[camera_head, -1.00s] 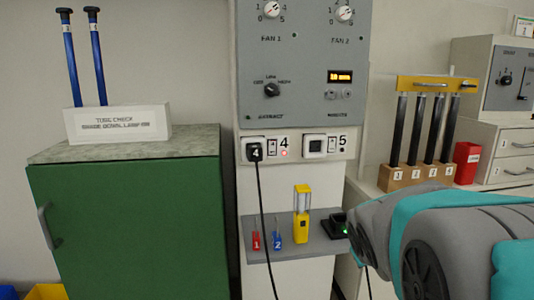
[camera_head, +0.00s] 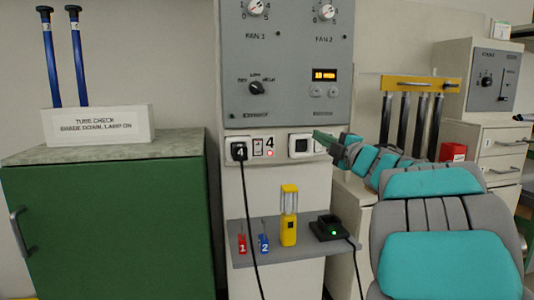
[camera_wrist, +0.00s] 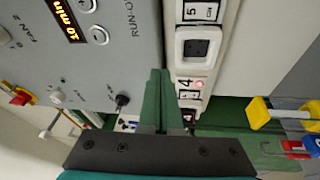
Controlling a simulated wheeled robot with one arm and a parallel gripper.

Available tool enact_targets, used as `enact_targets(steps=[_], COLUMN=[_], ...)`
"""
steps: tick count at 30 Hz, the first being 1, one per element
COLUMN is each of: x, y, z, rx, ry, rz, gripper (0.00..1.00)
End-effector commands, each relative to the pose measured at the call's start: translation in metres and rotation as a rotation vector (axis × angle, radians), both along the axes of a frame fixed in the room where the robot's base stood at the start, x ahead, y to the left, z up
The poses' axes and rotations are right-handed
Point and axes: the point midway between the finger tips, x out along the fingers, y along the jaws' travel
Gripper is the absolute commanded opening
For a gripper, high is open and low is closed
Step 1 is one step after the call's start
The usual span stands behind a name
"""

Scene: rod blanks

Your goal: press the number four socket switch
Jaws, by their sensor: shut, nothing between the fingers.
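The number four socket switch (camera_head: 258,147) is a small white rocker on the socket strip, right of a black plug marked 4 (camera_head: 239,150). A red lamp (camera_head: 269,153) glows beside it under the printed 4. In the wrist view the switch (camera_wrist: 187,96) lies just right of my fingers, with the lit lamp (camera_wrist: 200,83) by it. My gripper (camera_head: 319,137) is shut and empty, its green fingers in front of the right end of the strip, partly hiding the number five switch. The fingers also show in the wrist view (camera_wrist: 160,76). I see no contact with the switch.
The empty number five socket (camera_head: 301,145) is left of my fingertips. The grey control panel (camera_head: 290,90) is above. The plug's black cable (camera_head: 250,215) hangs down.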

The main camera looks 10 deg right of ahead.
Motion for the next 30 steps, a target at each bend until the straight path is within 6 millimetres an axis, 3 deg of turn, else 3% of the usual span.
enact_targets(steps=[6,12,19,30], x=[-0.013,-0.031,-0.039,-0.035], y=[0.033,0.052,0.058,0.062], z=[-0.029,-0.047,-0.054,-0.053], rx=[-0.142,-0.206,-0.22,-0.22], ry=[-0.037,-0.053,-0.056,-0.055], rz=[0.266,0.43,0.485,0.483], gripper=[0.0,0.0,0.0,0.0])
